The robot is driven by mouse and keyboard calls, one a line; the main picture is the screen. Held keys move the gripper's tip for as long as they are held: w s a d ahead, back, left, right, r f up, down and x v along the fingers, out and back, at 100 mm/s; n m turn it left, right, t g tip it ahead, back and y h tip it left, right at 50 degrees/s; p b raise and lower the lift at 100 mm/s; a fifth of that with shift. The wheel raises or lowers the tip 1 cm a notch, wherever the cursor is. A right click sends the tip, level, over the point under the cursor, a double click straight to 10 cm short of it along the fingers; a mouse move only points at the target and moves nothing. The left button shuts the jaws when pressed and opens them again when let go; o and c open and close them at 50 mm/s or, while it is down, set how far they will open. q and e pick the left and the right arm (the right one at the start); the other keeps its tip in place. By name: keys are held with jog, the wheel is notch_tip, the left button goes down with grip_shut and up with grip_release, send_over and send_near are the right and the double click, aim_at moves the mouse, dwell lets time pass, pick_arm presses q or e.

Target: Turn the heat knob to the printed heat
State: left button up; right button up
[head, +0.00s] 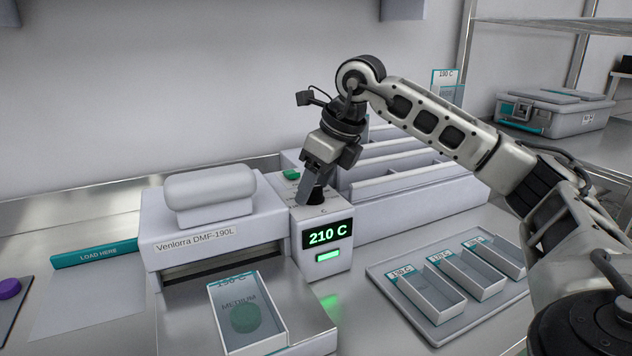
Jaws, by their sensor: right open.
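The heat control box (325,262) stands at the right side of the white Venlorra DMF-190L machine (212,240). Its lit display (328,233) reads 210 C in green, and a green bar glows under it. My right gripper (312,196) points down at the top of this box. It is open, with its fingers at the dark heat knob, which is mostly hidden; I cannot tell whether they touch it. A white tray (277,322) in front of the machine bears a partly cut-off heat print, the word MEDIUM and a green disc (245,318). My left gripper is out of view.
A green button (291,174) sits behind the gripper. White dividers (410,190) stand behind the box. A LOAD HERE plate (85,305) and a purple knob (9,288) are at the left.

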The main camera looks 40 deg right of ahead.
jog(key=c, duration=1)
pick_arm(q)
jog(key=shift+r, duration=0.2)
pick_arm(e)
jog(key=shift+r+n, duration=0.1)
jog(key=shift+n, duration=0.3)
jog(key=shift+d+n+y+p, duration=0.1)
jog(key=shift+n+y+p, duration=0.4)
jog(key=shift+n+p, duration=0.3)
jog(key=shift+w+n+g+y+p, duration=0.1)
jog(key=shift+n+g+y+p, duration=0.25)
jog(key=shift+n, duration=0.45)
jog(key=shift+d+n+g+y+p, duration=0.1)
jog(key=shift+n+g+y+p, duration=0.3)
jog(key=shift+n+p, duration=1.05)
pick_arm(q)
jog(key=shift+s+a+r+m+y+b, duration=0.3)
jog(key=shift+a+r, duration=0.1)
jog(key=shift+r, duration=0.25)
pick_arm(e)
jog(key=shift+n, duration=0.45)
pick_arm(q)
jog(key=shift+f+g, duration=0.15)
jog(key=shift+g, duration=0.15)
